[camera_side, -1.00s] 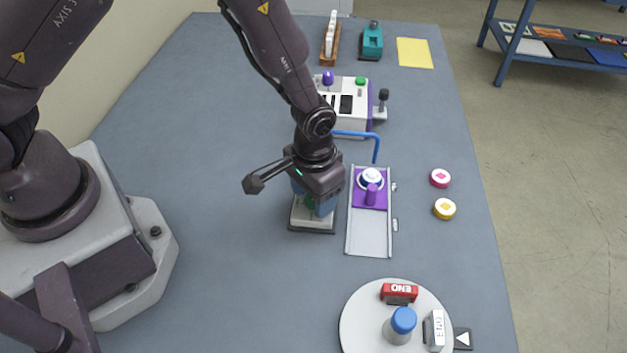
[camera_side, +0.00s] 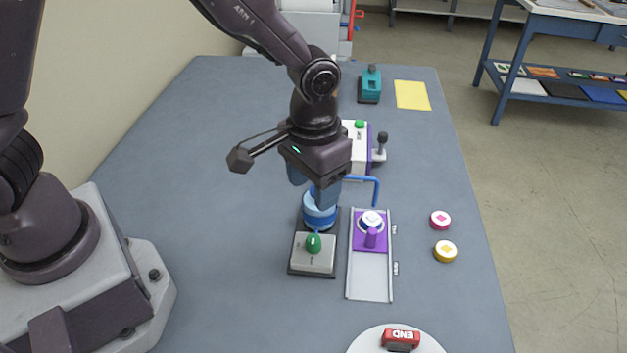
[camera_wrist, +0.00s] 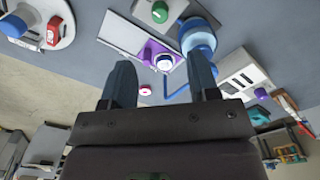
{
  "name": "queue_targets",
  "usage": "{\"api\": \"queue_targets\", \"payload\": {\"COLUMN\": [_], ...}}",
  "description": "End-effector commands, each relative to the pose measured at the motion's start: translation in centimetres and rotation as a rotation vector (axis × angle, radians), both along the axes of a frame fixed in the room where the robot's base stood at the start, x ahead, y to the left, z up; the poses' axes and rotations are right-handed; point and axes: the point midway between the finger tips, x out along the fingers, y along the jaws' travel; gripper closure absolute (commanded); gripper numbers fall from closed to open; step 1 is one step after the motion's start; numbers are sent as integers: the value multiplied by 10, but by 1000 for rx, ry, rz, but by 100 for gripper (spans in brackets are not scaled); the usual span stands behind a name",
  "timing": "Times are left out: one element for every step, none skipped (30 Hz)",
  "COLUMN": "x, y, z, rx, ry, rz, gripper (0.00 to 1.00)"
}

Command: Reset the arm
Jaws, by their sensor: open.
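My gripper (camera_side: 314,190) hangs above the table with its fingers pointing down. In the wrist view my gripper (camera_wrist: 159,62) has its two dark fingers wide apart, with nothing between them. In the side view it is over a blue and white cylinder (camera_side: 320,218) behind a grey box with a green knob (camera_side: 313,244). The fingertips overlap the cylinder's top in that view, and I cannot tell the gap. The cylinder (camera_wrist: 198,38) and green knob (camera_wrist: 160,12) also show in the wrist view.
A rail tray (camera_side: 370,278) with a purple slide (camera_side: 366,246) lies right of the green-knob box. Pink (camera_side: 440,220) and yellow (camera_side: 445,250) discs lie farther right. A white and purple machine (camera_side: 359,160) with a blue bent bar stands behind. The table's left middle is clear.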

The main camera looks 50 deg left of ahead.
Motion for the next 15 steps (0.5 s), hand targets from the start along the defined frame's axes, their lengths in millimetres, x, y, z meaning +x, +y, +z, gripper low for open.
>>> {"api": "queue_targets", "payload": {"x": [0, 0, 0, 0, 0, -2, -7, -14, -22, -26, -30, -35, -39, -43, -49], "y": [0, 0, 0, 0, 0, 1, 3, 5, 7, 9, 12, 16, 20, 24, 30], "z": [0, 0, 0, 0, 0, -1, -3, -5, 0, 6, 12, 21, 29, 37, 48], "rx": [0, 0, 0, 0, 0, 5, 13, 19, 19, 15, 11, 4, -2, -9, -17], "ry": [0, 0, 0, 0, 2, 11, 30, 49, 63, 64, 61, 57, 51, 42, 28], "rz": [0, 0, 0, -3, -10, -26, -44, -63, -92, -103, -114, -128, -136, -143, -150], "gripper": [45, 45, 45, 45, 45, 45, 45, 45, 45, 45, 45, 45, 45, 45, 45]}}
